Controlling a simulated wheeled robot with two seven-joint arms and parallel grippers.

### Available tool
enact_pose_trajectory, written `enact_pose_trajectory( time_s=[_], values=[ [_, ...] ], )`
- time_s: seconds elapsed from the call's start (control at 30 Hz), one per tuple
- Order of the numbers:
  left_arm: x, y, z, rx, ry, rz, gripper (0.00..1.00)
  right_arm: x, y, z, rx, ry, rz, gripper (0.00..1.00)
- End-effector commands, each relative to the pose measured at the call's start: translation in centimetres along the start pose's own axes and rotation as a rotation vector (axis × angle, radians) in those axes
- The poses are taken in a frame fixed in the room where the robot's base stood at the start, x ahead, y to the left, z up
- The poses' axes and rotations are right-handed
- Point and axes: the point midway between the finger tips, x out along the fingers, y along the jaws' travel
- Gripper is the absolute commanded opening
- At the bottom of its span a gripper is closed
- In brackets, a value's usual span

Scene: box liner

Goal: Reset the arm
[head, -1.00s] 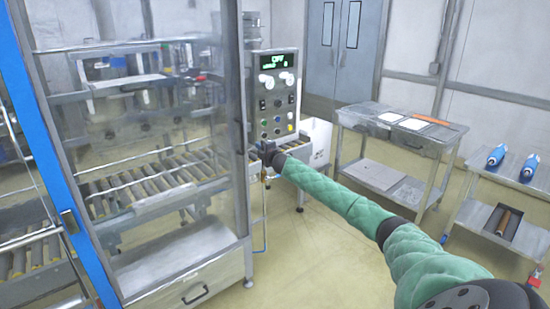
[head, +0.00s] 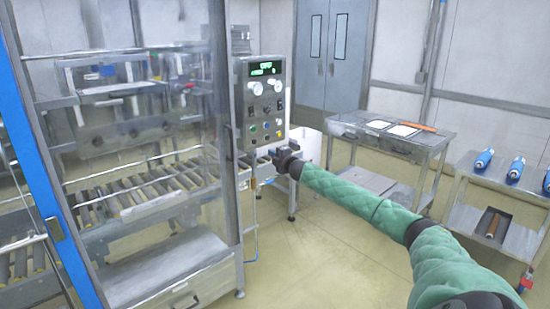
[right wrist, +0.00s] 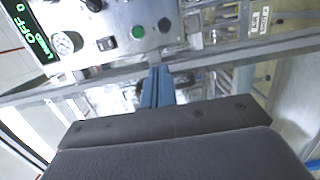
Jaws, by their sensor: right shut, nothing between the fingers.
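My right arm, in a green quilted sleeve, comes in from the lower right in the head view. Its gripper (head: 272,153) is dark and small there, just below the control panel (head: 262,102). I cannot tell if the fingertips touch anything. My left gripper is not in view.
The machine with a clear door (head: 130,130) and a roller conveyor (head: 130,190) fills the left. The floor in front is clear.

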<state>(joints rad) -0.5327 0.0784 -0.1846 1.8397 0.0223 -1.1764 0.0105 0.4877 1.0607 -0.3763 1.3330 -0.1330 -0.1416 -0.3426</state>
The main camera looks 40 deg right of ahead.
Motion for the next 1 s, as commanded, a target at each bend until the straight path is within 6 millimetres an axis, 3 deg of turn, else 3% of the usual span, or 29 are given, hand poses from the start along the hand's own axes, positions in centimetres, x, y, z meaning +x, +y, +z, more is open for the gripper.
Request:
enact_pose_trajectory(
  time_s=[0.2,0.53,0.77,1.0],
  values=[
    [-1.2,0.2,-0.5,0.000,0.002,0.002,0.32,-0.5,0.1,0.6,-0.001,0.000,0.001,0.00],
    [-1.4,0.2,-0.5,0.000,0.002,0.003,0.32,-0.5,0.1,0.9,0.024,-0.010,-0.003,0.00],
    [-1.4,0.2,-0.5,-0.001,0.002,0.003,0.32,-0.9,-0.9,3.7,0.125,-0.189,-0.056,0.00],
    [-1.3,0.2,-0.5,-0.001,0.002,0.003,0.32,-2.1,-0.2,3.3,0.244,-0.353,-0.085,0.00]
  ],
)
